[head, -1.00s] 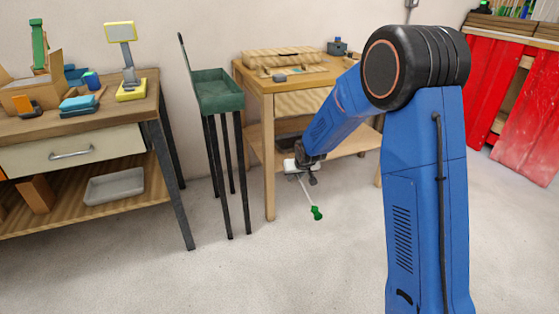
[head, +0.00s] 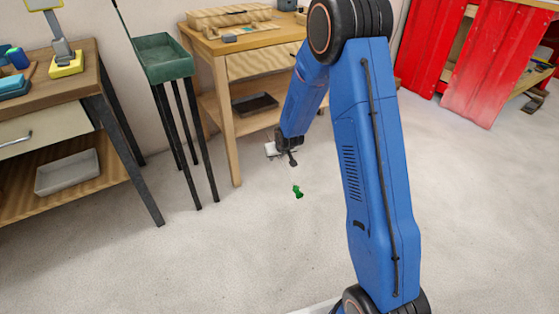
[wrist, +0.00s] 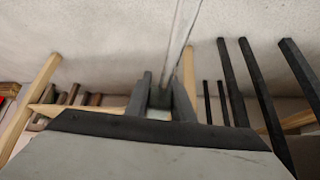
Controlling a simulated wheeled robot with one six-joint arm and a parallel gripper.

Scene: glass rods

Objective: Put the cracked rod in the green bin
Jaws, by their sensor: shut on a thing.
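My gripper (head: 292,160) hangs low over the floor in front of the wooden table. It is shut on a thin clear rod (wrist: 182,40), which also shows in the wrist view between the fingers (wrist: 163,95). In the head view the rod points down and ends in a green cap (head: 298,192). No crack can be made out on it. The green bin (head: 165,65), an open-topped box on tall dark legs, stands to the left of my gripper and well above it. The bin's inside looks empty in the part that shows.
A wooden table (head: 250,45) with a lower shelf stands behind my gripper. A workbench (head: 85,80) with a drawer and a grey tray (head: 68,172) is at the left. Red panels (head: 470,75) are at the back right. The floor in front is clear.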

